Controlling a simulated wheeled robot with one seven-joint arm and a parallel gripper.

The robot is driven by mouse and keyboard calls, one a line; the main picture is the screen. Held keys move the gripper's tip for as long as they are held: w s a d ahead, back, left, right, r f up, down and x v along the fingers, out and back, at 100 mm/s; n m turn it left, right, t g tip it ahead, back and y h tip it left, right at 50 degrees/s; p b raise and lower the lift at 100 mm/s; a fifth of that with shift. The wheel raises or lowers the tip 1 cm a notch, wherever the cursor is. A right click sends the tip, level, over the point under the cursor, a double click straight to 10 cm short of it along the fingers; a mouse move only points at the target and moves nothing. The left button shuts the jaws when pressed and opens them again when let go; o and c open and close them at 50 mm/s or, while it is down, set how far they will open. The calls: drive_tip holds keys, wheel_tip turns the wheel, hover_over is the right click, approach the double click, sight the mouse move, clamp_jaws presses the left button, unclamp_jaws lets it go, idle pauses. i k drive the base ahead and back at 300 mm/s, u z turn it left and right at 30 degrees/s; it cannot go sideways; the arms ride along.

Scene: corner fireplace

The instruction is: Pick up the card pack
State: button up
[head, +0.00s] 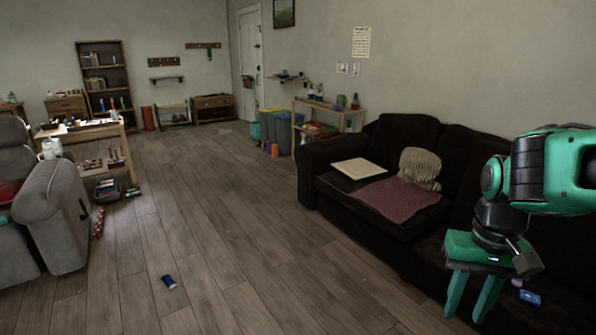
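A small blue box with a pale mark, which looks like the card pack (530,297), lies on the dark sofa (345,205) at the lower right of the head view. My gripper (464,316) is green and points down, to the left of the box and apart from it. Its two fingers are spread with a gap between them, and nothing shows in the gap. My arm hides part of the sofa on the right.
A small pale item (517,282) lies close to the blue box. The sofa also holds a cream board (358,168), a knitted cushion (420,167) and a dark red cloth (398,199). A blue cylinder (168,282) lies on the otherwise open wooden floor. A grey armchair (60,215) stands left.

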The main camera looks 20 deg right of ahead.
sight(528, 297)
drive_tip(key=z, duration=0.05)
drive_tip(key=i, duration=1.2)
drive_tip(key=z, duration=0.35)
drive_tip(key=i, duration=1.2)
drive_tip(key=z, duration=1.15)
drive_tip(key=i, duration=0.85)
drive_tip(key=z, duration=0.9)
drive_tip(key=i, duration=0.45)
drive_tip(key=z, duration=0.2)
